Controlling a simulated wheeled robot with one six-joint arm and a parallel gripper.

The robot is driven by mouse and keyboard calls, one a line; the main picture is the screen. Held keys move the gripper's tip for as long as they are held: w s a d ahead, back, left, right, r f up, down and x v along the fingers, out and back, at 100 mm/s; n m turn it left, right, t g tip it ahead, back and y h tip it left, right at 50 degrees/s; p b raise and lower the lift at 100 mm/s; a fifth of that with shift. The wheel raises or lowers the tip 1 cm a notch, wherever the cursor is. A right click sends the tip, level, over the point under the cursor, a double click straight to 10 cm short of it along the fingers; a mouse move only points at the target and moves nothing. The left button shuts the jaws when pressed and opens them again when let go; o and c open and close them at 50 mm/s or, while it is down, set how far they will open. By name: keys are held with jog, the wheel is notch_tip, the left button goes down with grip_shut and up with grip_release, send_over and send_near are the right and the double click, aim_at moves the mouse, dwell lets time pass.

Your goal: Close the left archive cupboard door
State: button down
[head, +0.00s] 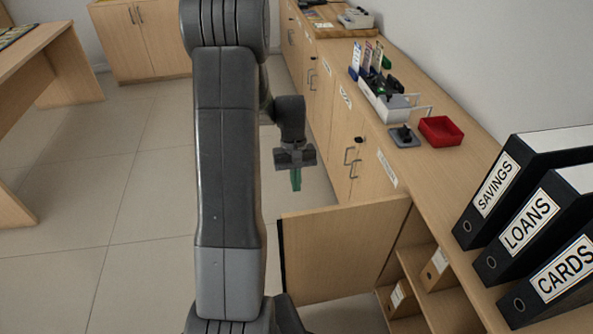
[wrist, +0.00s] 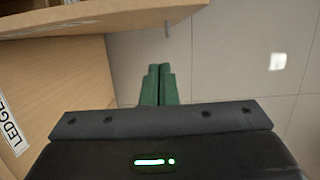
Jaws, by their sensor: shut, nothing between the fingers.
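The left archive cupboard door (head: 335,250) is a plain wooden panel standing wide open. It juts out from the counter front to the left, over the floor. Its open cupboard (head: 410,265) shows shelves with small binders inside. My gripper (head: 296,182) has green fingers pointing down and is shut and empty. It is on the far side of the door, apart from it in the head view. In the wrist view the shut fingers (wrist: 158,85) hang over the floor, and the door (wrist: 110,18) appears to cross the top left. The door's handle side is mostly hidden.
The counter front (wrist: 50,85) with a label runs along the left of the wrist view. Black binders (head: 530,225), a red tray (head: 440,131) and a white organiser (head: 385,100) stand on the counter. Tiled floor (head: 130,200) is clear left of my arm; a desk (head: 45,65) stands farther left.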

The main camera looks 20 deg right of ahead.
jog(key=s+a+f, duration=0.1)
jog(key=s+f, duration=0.2)
jog(key=s, duration=0.2)
jog(key=shift+f, duration=0.4)
